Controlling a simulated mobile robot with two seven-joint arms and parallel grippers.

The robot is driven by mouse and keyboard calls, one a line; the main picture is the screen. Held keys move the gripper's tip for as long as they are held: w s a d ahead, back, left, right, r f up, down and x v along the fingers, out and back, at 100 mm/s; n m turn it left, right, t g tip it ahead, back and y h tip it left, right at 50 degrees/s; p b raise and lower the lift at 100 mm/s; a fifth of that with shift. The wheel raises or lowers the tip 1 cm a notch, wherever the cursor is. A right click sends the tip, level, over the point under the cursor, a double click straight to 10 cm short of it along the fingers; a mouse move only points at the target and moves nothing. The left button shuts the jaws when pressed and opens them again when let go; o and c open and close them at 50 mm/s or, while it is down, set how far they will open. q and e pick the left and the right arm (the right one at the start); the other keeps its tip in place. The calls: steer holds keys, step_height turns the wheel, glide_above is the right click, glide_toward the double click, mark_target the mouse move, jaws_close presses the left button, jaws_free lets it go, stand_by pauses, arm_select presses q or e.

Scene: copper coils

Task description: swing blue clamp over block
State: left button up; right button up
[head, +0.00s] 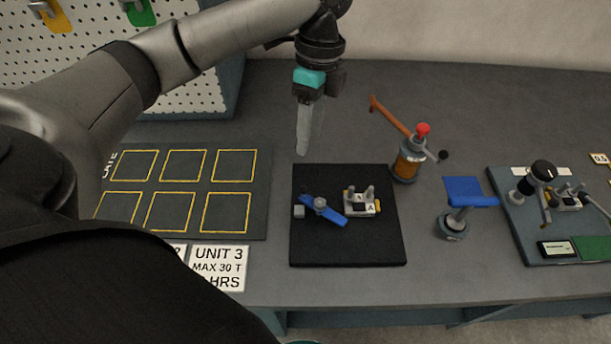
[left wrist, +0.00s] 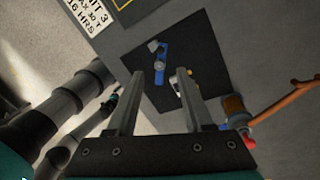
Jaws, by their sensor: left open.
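The blue clamp (head: 321,208) is a flat bar on a round grey pivot on the black mat (head: 330,247). It lies angled, its lower right end close to the white block (head: 360,207), which has grey posts on top. A small grey piece sits at the clamp's left end. In the left wrist view the clamp (left wrist: 161,63) lies beyond the fingertips and the block is partly hidden by a finger. My left gripper (head: 302,150) is above and behind the mat, open and empty, apart from the clamp. My right gripper is not in view.
An orange-handled device (head: 408,160) with a red knob stands right of the mat. A blue-topped stand (head: 463,192) and a fixture board (head: 535,210) are farther right. A plate with yellow squares (head: 183,212) lies left.

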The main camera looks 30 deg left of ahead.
mark_target(304, 187)
arm_select(q)
steer(key=f, duration=0.4)
steer(key=s+f+b, duration=0.1)
steer(key=f, duration=0.3)
steer(key=s+f+b, duration=0.1)
steer(key=f, duration=0.2)
steer(key=shift+s+d+f, duration=0.1)
steer(key=shift+f, duration=0.3)
jaws_close()
